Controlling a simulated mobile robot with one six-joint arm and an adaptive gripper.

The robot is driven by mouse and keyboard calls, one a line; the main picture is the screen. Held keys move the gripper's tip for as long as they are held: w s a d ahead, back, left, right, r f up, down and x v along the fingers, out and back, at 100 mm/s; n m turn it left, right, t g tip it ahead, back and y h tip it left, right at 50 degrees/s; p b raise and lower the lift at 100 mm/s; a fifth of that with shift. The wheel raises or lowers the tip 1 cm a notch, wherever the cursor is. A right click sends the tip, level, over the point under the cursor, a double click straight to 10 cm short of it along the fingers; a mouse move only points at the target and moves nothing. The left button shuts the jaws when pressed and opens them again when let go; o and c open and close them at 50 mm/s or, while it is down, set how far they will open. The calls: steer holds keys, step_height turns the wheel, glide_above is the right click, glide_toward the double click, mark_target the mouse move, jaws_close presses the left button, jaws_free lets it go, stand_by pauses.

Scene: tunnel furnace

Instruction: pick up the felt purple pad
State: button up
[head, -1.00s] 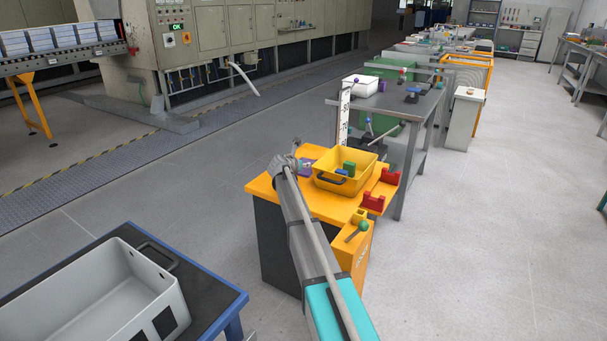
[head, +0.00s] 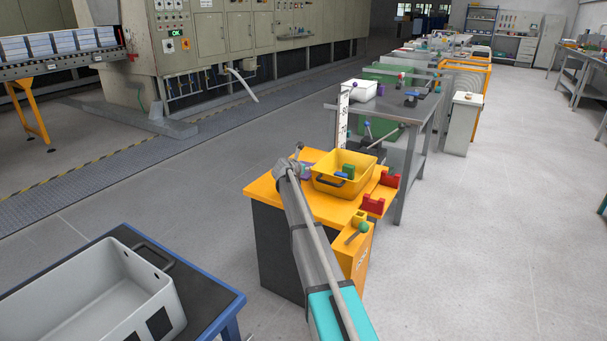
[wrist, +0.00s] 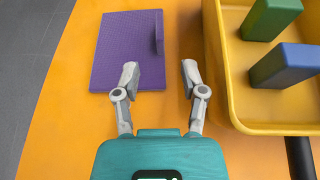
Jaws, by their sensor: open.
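The felt purple pad (wrist: 115,50) lies flat on the orange bench top in the wrist view, with a raised purple ridge (wrist: 158,33) along its right side. My gripper (wrist: 160,72) is open and empty. Its left finger overlaps the pad's lower right part; its right finger is over bare orange surface between the pad and the yellow bin. The ridge lies ahead of the gap between the fingers. The height of the fingertips above the pad is hard to tell. In the head view the pad (head: 306,172) is mostly hidden behind my wrist.
The yellow bin (wrist: 225,100) stands close to the right of my right finger, holding a green block (wrist: 271,17) and a blue block (wrist: 285,65). Red holders (head: 373,205) sit at the bench's right edge. Bare orange surface lies left of the pad.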

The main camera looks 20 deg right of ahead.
mark_target(309, 176)
steer(key=shift+b+x, duration=0.65)
steer(key=shift+x, duration=1.7)
steer(key=shift+d, duration=0.1)
steer(key=shift+b+x, duration=0.95)
steer(key=shift+x, duration=1.6)
steer(key=shift+r, duration=0.1)
jaws_close()
